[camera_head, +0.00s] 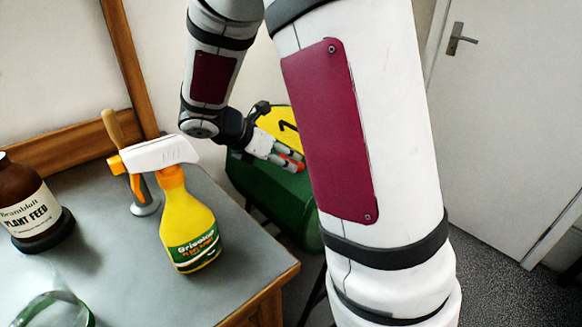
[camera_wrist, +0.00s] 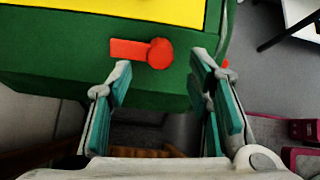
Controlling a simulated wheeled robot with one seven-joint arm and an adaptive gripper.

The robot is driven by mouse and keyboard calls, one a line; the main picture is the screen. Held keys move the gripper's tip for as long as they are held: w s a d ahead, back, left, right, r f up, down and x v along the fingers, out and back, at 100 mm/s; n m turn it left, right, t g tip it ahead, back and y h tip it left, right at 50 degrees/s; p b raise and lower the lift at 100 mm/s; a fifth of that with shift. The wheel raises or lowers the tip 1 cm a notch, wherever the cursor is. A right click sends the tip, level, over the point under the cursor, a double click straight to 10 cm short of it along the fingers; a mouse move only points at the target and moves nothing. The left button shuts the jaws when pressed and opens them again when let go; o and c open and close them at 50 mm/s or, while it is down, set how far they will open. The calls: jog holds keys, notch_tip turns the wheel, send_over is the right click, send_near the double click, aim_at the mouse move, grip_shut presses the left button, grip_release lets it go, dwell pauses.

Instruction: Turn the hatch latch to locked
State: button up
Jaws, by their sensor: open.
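The red-orange hatch latch (camera_wrist: 143,51) is on the green front of a box with a yellow top panel, in the wrist view. Its round end is at the right and its flat arm points left, lying roughly level. My gripper (camera_wrist: 163,80) is open, with its two teal-padded fingers apart and the latch just beyond and between the fingertips. No contact with the latch is clear. In the head view my gripper (camera_head: 292,166) is at the green box (camera_head: 262,188), with a bit of red at its fingertips. My arm hides part of the box there.
A grey table (camera_head: 115,262) stands at the left with a yellow spray bottle (camera_head: 190,225), a brown plant feed bottle (camera_head: 30,208) and a wooden-handled tool (camera_head: 115,130). A white door (camera_head: 510,110) is at the right. Grey floor is open at the lower right.

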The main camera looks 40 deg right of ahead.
jog(key=shift+b+x, duration=0.65)
jog(key=shift+x, duration=2)
grip_shut()
